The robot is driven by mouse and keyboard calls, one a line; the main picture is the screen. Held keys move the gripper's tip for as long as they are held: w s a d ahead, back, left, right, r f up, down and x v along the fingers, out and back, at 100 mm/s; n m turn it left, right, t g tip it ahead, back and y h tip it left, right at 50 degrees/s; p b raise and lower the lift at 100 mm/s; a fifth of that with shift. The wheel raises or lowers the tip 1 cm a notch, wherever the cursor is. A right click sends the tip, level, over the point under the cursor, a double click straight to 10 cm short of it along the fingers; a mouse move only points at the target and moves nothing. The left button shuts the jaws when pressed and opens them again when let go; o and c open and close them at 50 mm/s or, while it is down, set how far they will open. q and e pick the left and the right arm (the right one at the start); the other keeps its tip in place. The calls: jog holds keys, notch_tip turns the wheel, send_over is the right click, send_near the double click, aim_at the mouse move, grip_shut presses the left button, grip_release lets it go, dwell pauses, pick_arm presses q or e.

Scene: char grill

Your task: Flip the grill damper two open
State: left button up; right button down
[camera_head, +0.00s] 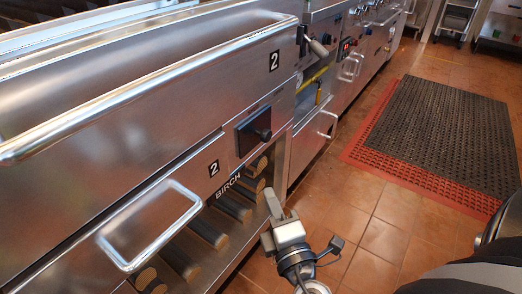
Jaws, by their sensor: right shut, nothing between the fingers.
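A dark square plate (246,134) with a short black knob (263,134) is set in the steel grill front, near a black "2" label (213,168). I take this to be damper two; the picture does not show clearly whether it is open or shut. My right gripper (272,200) is below and slightly right of the knob, apart from it, beside the log shelf. Its fingers are together and hold nothing. My left gripper is not in view.
A long bar handle (150,88) runs across the upper grill front, and a loop handle (150,225) sticks out at lower left. Logs (208,232) lie on the shelf marked BIRCH. More kitchen units stand beyond. The tiled floor (345,215) and black mat (440,130) are clear.

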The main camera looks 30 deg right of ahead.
jog(key=p, duration=0.2)
send_near(257, 135)
jog(key=w+a, duration=0.2)
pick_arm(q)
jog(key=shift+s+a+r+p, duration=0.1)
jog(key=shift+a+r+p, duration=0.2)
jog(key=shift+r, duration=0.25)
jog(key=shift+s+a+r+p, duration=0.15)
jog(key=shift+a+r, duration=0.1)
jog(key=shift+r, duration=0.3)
pick_arm(e)
jog(key=d, duration=0.1)
jog(key=w+d, duration=0.2)
jog(key=shift+r, duration=0.3)
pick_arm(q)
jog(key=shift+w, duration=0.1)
